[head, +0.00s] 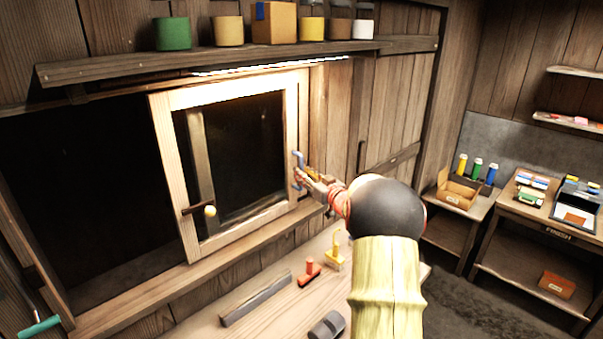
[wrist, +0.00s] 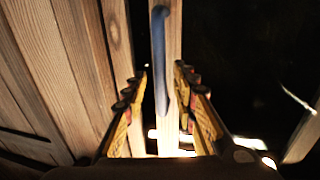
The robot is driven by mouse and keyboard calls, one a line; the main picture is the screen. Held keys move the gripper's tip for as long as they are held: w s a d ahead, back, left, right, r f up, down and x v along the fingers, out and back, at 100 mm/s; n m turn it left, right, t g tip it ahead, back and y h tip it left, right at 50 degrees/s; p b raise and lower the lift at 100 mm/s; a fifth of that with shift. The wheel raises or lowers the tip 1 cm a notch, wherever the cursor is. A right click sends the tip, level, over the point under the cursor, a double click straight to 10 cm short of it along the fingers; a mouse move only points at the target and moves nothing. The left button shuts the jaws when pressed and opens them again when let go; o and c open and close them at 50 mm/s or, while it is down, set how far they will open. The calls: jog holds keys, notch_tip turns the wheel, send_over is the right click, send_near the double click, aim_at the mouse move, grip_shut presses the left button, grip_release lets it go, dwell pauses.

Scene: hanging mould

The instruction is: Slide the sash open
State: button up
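The sash (head: 181,173) is a pale wooden frame around a dark pane, standing in the right part of the window opening. A blue upright handle (head: 298,168) is on its right stile; it also shows in the wrist view (wrist: 160,60). My gripper (head: 306,178) is at the handle from the right. In the wrist view my gripper (wrist: 159,76) is open, with one finger on each side of the handle's line and gaps showing on both sides. Whether the fingertips reach past the handle's depth I cannot tell. A brown lever with a pale knob (head: 210,211) is on the left stile.
The opening left of the sash is dark. A shelf (head: 130,67) with several jars and a box runs above. The bench (head: 217,331) below holds a grey bar (head: 256,299), a red-orange tool (head: 309,274) and a yellow one (head: 335,252). Side tables stand at right.

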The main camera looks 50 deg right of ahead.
jog(key=v, duration=1)
jog(key=shift+w+a, duration=0.1)
